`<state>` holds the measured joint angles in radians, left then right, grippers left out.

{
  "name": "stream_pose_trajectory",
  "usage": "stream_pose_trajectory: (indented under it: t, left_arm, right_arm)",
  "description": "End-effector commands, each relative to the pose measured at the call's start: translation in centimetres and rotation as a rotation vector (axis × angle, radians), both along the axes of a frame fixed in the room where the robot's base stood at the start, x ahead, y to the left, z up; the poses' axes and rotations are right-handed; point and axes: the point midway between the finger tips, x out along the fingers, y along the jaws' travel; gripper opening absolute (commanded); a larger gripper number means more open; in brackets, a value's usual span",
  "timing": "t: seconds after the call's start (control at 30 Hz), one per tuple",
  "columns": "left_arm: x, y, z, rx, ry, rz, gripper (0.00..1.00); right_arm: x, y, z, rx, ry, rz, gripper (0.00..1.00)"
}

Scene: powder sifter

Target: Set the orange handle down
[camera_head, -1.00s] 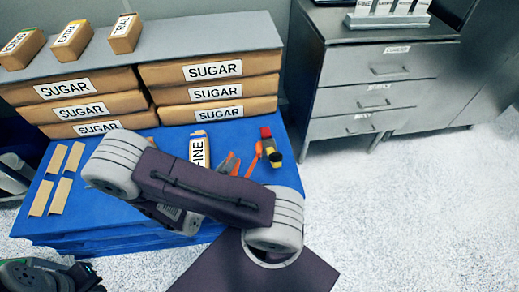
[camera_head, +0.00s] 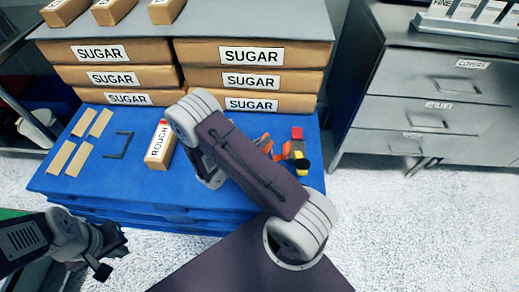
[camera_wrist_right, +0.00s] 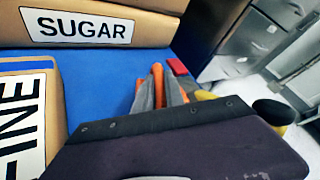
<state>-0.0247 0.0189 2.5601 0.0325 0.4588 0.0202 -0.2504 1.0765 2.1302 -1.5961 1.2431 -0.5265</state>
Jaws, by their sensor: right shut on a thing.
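The orange handle (camera_wrist_right: 157,76) stands up between the two grey fingers of my right gripper (camera_wrist_right: 159,95) in the right wrist view. The fingers are shut on it above the blue table, and a purple panel hides its lower part. In the head view, orange pieces (camera_head: 264,141) show just past my right arm's purple link, which hides most of my right gripper. I cannot tell whether the handle touches the table. My left gripper (camera_head: 110,255) is at the lower left, off the table's front, its dark fingers apart and empty.
The blue table (camera_head: 100,185) holds a ROUGH box (camera_head: 160,146), a dark bracket (camera_head: 117,145), tan strips (camera_head: 80,140) and SUGAR packs (camera_head: 250,54). A red block (camera_head: 297,133) and a yellow-and-black item (camera_head: 301,161) lie right of the handle. A FINE box (camera_wrist_right: 30,110) is at left in the wrist view.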

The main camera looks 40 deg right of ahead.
Motion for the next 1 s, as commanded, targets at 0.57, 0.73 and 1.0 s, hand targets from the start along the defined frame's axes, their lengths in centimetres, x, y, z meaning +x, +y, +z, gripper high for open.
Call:
stream_pose_trajectory:
  t: [0.57,0.73,1.0]
  left_arm:
    - [0.0,0.0,-3.5,0.0,0.0,0.0,0.0]
    - [0.0,0.0,-3.4,0.0,0.0,0.0,0.0]
    - [0.0,0.0,-3.5,0.0,0.0,0.0,0.0]
  right_arm:
    - [2.2,-0.7,-5.2,-0.001,0.001,0.0,0.0]
    - [2.2,-0.7,-5.4,0.0,0.0,0.0,0.0]
    - [2.2,-0.6,-5.5,0.0,0.001,0.0,0.36]
